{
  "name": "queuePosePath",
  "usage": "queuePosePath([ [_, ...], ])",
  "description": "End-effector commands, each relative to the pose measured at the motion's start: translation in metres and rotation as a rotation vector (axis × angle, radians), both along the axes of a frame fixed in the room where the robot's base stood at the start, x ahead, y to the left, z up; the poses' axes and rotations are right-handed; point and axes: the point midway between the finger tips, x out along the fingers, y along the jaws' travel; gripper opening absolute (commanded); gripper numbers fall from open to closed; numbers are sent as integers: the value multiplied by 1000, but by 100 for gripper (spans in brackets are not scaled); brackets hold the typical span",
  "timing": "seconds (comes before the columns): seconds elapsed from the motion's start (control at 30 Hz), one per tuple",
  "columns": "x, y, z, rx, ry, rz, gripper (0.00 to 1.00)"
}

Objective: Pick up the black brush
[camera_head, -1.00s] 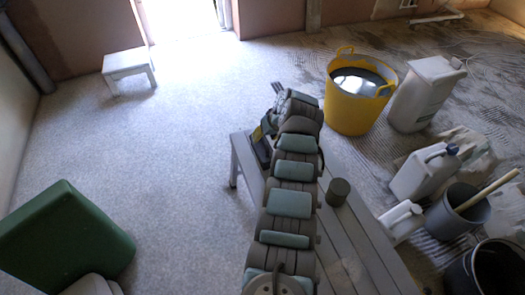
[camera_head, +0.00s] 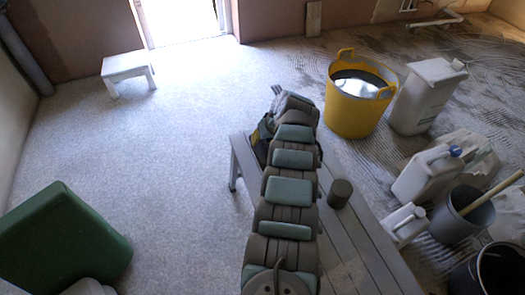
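No black brush can be made out in the head view. A dark item with a yellow patch (camera_head: 259,138) lies at the far left end of the grey slatted bench (camera_head: 365,250), partly hidden by my arm; I cannot tell what it is. My arm reaches along the bench to its far end. A small dark piece shows just beyond the arm's last visible link; I cannot tell whether it is part of my gripper. The gripper's fingers are not clearly visible, being hidden behind the arm.
A dark cylinder (camera_head: 339,193) stands on the bench right of my arm. A yellow tub (camera_head: 352,108), white canisters (camera_head: 427,97) and a grey bucket (camera_head: 463,212) stand on the right. A white stool (camera_head: 128,71) and a green object (camera_head: 62,240) are left. Floor between them is clear.

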Motion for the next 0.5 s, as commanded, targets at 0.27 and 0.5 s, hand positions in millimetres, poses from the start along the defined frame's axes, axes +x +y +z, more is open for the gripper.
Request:
queuePosePath([
  [0.27, 0, 0, 0, 0, 0, 0, 0],
  [0.5, 0, 0, 0, 1, 0, 0, 0],
])
